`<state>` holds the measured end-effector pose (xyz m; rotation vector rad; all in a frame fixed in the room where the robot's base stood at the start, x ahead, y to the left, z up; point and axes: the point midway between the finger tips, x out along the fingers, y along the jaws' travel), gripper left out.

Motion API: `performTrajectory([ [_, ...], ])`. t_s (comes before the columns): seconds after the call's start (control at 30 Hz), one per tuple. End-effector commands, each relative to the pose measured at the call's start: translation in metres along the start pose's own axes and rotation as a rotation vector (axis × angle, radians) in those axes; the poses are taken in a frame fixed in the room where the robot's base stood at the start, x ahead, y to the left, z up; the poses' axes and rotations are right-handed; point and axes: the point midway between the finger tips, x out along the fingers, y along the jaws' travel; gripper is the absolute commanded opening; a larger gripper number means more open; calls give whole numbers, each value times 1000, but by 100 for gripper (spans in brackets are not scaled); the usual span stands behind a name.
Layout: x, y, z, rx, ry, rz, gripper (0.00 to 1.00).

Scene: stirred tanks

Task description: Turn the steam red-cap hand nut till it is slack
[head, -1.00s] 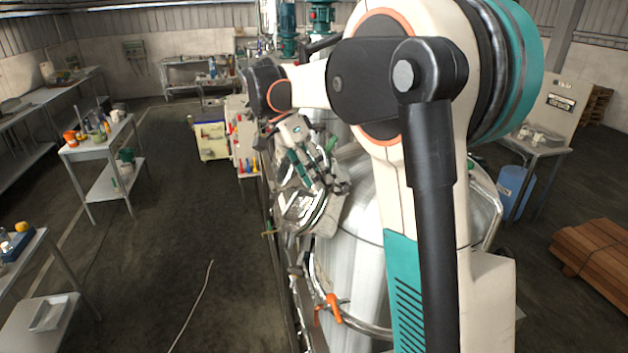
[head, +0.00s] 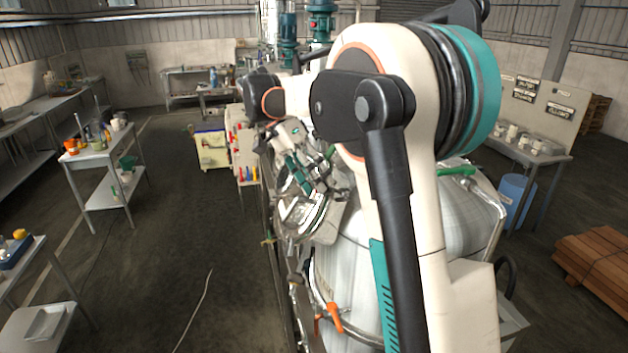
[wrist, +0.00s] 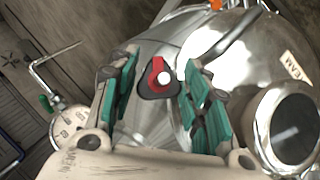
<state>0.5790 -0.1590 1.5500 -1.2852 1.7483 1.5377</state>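In the wrist view a red cap (wrist: 157,72) with a white round middle sits on a dark base, between my fingers as seen in the picture. It looks like the steam hand nut, on shiny metal by a partly visible label ending in "EAM" (wrist: 292,65). My gripper (wrist: 160,100) is open, one teal-padded finger each side of the nut with gaps on both sides. Whether the fingertips reach its depth I cannot tell. In the head view my gripper (head: 318,178) is over the tank's lid fittings, and the nut cannot be made out.
The steel tank (head: 345,265) stands below my arm, with an orange-handled valve (head: 333,316) on its pipe. A dial gauge (wrist: 68,122) and bent pipe lie left of the gripper in the wrist view. A metal port (wrist: 290,130) is close at right. The left floor is mostly open.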

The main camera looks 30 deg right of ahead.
Motion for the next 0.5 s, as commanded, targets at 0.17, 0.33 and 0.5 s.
performTrajectory([
  [0.17, 0, 0, 0, 0, -1, 0, 58],
  [0.33, 0, 0, 0, 0, -1, 0, 58],
  [0.5, -10, 0, 0, -1, -1, 0, 58],
])
